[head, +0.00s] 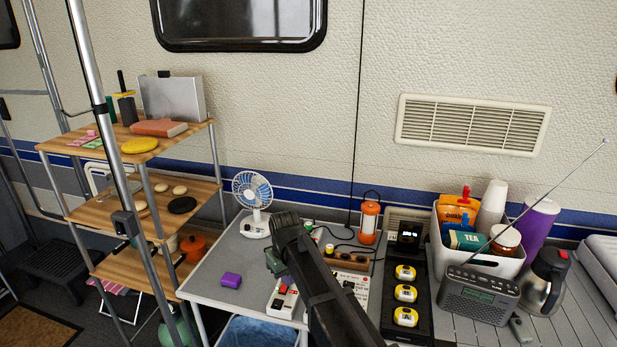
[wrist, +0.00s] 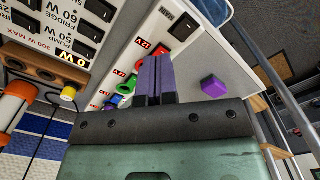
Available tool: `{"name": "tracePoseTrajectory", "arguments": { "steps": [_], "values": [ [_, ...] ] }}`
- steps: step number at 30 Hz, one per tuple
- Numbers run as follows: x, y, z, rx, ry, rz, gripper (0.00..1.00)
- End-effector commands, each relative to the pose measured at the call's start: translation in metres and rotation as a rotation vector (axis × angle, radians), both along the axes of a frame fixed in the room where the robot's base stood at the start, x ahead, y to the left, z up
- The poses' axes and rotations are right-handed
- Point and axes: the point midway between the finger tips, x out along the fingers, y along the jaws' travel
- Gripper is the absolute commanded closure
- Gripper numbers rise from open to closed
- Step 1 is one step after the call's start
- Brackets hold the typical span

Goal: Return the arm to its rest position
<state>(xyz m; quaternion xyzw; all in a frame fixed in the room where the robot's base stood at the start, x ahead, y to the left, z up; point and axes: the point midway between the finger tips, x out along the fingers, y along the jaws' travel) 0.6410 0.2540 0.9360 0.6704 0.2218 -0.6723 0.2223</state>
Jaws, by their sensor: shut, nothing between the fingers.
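A white power box (head: 282,303) with red parts on its top stands on the grey table, beside my gripper. I cannot tell which way the switch is set. My gripper (wrist: 154,62) is shut and empty, with its purple-dark fingers together. The fingertips are near round red, green and blue sockets, below and left of the switch in that view, apart from it. In the head view my arm partly hides the gripper (head: 277,274).
A purple block (head: 231,280) lies left of the box, and a fan (head: 253,198) stands behind. A larger switch panel (head: 353,288), an orange lantern (head: 369,222) and a black tray (head: 424,327) of yellow devices are to the right. Bare table lies around the purple block.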

Motion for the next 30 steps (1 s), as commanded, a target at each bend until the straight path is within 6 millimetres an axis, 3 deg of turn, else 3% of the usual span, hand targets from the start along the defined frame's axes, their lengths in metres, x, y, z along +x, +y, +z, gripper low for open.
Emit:
{"name": "tracePoseTrajectory", "arguments": {
  "steps": [1,6,9,12,15,30],
  "values": [
    [-0.036,-0.036,0.0,-0.002,0.0,-0.08,1.0],
    [-0.128,-0.157,0.001,-0.002,0.0,-0.408,1.0],
    [-0.171,-0.209,0.001,-0.003,-0.001,-0.541,1.0],
    [-0.188,-0.242,0.001,-0.002,-0.002,-0.615,1.0],
    [-0.182,-0.254,0.001,-0.003,-0.001,-0.645,1.0],
    [-0.181,-0.253,0.001,-0.003,-0.001,-0.64,1.0]
  ]
}}
